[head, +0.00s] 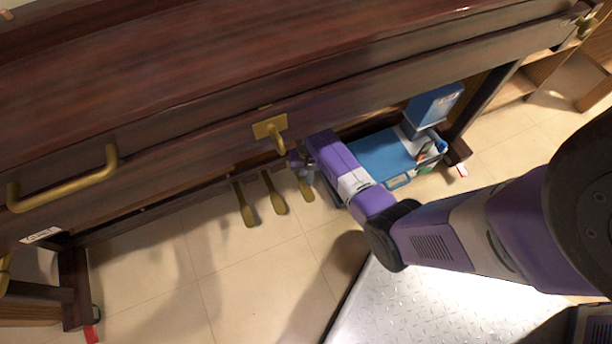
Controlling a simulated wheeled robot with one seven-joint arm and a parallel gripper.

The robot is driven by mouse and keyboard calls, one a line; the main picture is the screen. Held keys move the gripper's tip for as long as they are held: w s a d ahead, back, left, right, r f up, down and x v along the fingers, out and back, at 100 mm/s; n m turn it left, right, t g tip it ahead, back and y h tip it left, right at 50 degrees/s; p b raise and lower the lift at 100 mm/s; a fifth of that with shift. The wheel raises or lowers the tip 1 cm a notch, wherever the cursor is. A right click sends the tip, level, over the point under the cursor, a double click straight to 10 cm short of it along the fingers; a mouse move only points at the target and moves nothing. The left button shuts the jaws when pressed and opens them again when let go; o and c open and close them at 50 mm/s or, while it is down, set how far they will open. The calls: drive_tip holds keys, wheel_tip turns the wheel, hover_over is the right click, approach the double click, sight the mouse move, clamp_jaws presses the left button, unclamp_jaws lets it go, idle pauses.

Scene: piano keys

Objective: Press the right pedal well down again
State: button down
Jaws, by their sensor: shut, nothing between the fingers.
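Three brass pedals stick out from under the dark wooden piano in the head view. The right pedal (306,190) is the one nearest my arm; its front end shows and its rear part is hidden by my gripper. The middle pedal (276,198) and the left pedal (246,210) are in full view to its left. My gripper (297,162) is shut and empty, over the rear part of the right pedal. I cannot tell whether it touches the pedal or how far the pedal is down.
A blue box-like cart (385,155) with small items stands under the piano, right of my gripper. A brass latch (272,130) and a brass handle (65,180) are on the piano front (180,145). The tiled floor (245,280) before the pedals is clear.

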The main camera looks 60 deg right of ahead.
sight(309, 193)
drive_tip(key=shift+s, duration=0.1)
idle(0.3)
drive_tip(key=f+b, duration=0.4)
drive_tip(key=b, duration=0.1)
drive_tip(key=f+b, duration=0.2)
drive_tip(key=f, duration=0.1)
drive_tip(key=shift+s+a+b, duration=0.2)
drive_tip(key=shift+a+b, duration=0.1)
drive_tip(key=shift+b, duration=0.05)
drive_tip(key=shift+f+b, duration=0.4)
drive_tip(key=shift+f, duration=1)
drive_tip(key=shift+w+d+r, duration=0.3)
drive_tip(key=shift+w+d, duration=0.15)
drive_tip(key=shift+d, duration=0.2)
drive_tip(key=shift+w+d+r, duration=0.25)
drive_tip(key=shift+w+d, duration=0.2)
drive_tip(key=shift+d, duration=0.2)
drive_tip(key=shift+r, duration=0.1)
drive_tip(key=r+p, duration=0.1)
drive_tip(key=r, duration=0.1)
drive_tip(key=r+p, duration=0.2)
drive_tip(key=r, duration=0.1)
drive_tip(key=r+p, duration=0.2)
drive_tip(key=shift+w+d+r, duration=0.15)
drive_tip(key=shift+d+r, duration=0.1)
drive_tip(key=shift+r, duration=0.05)
